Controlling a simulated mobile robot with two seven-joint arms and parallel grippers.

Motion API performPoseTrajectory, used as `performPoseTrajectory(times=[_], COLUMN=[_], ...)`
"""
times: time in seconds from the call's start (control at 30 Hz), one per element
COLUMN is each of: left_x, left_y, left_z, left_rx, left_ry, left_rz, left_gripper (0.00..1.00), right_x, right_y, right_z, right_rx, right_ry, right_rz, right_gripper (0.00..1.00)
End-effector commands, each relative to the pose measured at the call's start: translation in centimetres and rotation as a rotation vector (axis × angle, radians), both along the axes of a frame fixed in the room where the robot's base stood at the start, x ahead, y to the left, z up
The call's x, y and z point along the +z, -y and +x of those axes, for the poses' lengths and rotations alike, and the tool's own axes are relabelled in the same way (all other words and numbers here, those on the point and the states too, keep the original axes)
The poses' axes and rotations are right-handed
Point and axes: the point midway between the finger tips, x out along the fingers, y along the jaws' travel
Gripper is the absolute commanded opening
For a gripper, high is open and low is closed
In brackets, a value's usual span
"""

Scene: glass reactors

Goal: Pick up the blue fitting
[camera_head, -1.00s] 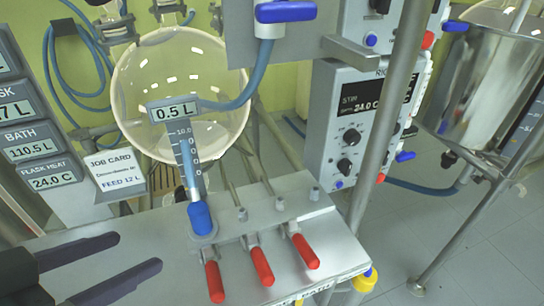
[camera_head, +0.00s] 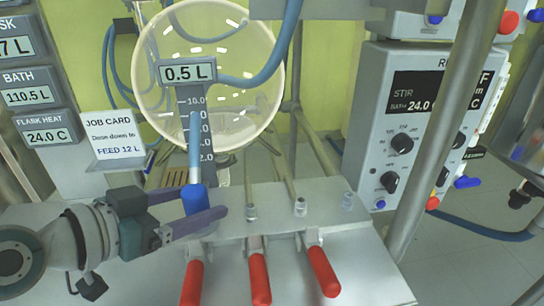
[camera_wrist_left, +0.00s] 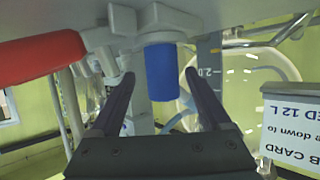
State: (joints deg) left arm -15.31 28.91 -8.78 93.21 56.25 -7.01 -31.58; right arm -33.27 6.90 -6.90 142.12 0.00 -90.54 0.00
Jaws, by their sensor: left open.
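The blue fitting (camera_head: 195,197) is a short cylinder on the end of a blue hose, upright on the metal manifold block behind the red-handled valves. In the left wrist view the blue fitting (camera_wrist_left: 161,75) shows between the two dark fingers. My left gripper (camera_head: 203,204) reaches in from the left and is open around the fitting. One finger passes in front of the fitting's lower part; the other is partly hidden by it. A gap shows between the fitting and each finger in the left wrist view. My right gripper is not in view.
Several red valve handles (camera_head: 259,279) stick out in front of the block. A scale post with a 0.5 L display (camera_head: 188,73) and a glass flask (camera_head: 255,50) stand behind. A job card (camera_head: 112,138) is at left; a stirrer control box (camera_head: 405,135) is at right.

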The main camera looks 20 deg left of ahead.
Motion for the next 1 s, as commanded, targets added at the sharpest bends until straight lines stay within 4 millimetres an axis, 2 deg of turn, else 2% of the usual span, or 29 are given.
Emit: performPoseTrajectory(times=[0.2, 0.3, 0.53, 1.0], left_x=[-1.3, -1.5, -1.5, -1.5], left_y=[0.3, 0.5, 0.5, 0.5], left_z=[3.1, 3.7, 3.7, 3.7], left_rx=[0.001, 0.000, -0.001, -0.001], left_ry=[0.002, 0.001, 0.000, 0.000], left_rz=[-0.003, -0.001, -0.001, -0.001], left_gripper=[0.81, 0.81, 0.81, 0.29], right_x=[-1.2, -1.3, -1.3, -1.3], right_y=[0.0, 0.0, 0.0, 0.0], right_z=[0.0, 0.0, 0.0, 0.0], right_rx=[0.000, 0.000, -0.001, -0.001], right_ry=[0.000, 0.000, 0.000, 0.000], right_rz=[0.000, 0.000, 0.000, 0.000], right_gripper=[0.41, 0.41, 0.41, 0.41])
